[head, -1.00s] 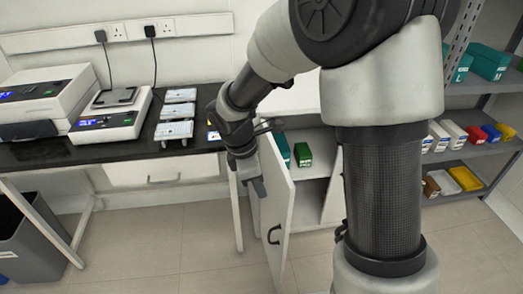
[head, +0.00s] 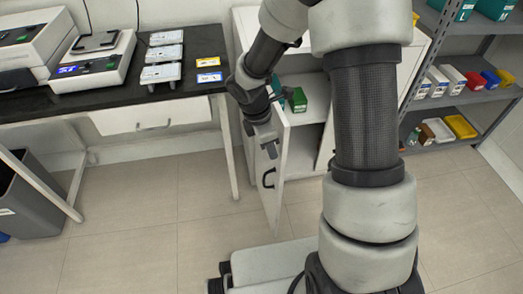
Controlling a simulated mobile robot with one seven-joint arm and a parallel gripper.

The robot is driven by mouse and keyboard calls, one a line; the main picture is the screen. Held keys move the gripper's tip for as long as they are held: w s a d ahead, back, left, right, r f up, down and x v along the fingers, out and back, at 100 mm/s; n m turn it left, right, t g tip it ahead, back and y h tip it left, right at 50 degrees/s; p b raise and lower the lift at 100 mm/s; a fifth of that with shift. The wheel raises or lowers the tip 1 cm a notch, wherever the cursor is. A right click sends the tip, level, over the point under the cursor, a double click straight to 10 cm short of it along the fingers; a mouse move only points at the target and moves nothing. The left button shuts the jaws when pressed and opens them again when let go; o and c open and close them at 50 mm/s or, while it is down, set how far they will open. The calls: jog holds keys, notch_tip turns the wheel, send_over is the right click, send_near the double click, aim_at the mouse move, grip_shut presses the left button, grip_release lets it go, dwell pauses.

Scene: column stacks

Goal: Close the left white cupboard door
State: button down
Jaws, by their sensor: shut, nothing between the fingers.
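The left white cupboard door (head: 271,205) stands swung open from the white cupboard (head: 243,20), its edge toward me and its black handle (head: 268,178) on its left-hand face. The shelf inside, with green boxes (head: 298,101), shows to the right of the door. My gripper (head: 270,152) is shut and empty, pointing down at the door's left-hand face above the handle. It overlaps the door in the picture; I cannot tell whether it touches. My arm hides much of the cupboard's front and right part.
A black-topped bench (head: 112,98) with instruments and small trays stands left of the cupboard, with a grey bin (head: 35,205) beneath. A grey shelf rack (head: 450,130) stands at right. The tiled floor (head: 150,235) before the bench is clear.

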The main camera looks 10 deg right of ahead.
jog(key=shift+d, duration=0.3)
jog(key=shift+d, duration=0.1)
